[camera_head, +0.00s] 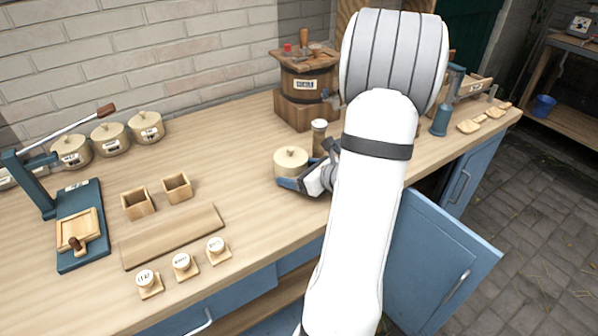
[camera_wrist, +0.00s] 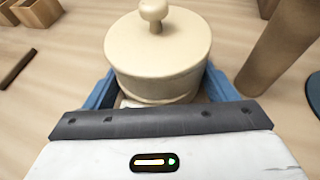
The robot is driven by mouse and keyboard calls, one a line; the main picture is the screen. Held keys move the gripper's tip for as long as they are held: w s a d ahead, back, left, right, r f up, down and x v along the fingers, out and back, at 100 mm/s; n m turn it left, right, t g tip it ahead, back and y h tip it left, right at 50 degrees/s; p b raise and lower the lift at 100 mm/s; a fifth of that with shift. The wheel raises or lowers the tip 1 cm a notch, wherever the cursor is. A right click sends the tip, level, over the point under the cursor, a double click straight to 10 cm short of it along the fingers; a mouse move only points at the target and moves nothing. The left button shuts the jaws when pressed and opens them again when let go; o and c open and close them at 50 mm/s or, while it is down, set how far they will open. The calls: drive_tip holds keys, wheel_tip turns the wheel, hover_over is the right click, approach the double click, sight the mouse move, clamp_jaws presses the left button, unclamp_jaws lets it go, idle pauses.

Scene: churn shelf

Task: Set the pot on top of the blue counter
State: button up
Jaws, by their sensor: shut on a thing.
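The pot (camera_head: 291,161) is a cream, round, lidded pot with a knob on top. It is upright at the middle of the blue counter's wooden top (camera_head: 240,150). My gripper (camera_head: 290,182) is low over the counter with its blue fingers around the pot. In the wrist view the pot (camera_wrist: 158,55) sits between the two blue fingers (camera_wrist: 158,92), which are shut on its sides. The pot's underside is hidden, so I cannot tell whether it touches the wood.
A jar (camera_head: 319,138) stands close behind the pot, and a wooden barrel (camera_head: 305,85) stands further back. Two small boxes (camera_head: 177,187), a board (camera_head: 172,235) and several lidded pots (camera_head: 110,139) are to the left. A blue cabinet door (camera_head: 440,260) hangs open at the front right.

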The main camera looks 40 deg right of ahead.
drive_tip(key=shift+f, duration=0.15)
drive_tip(key=o, duration=1.4)
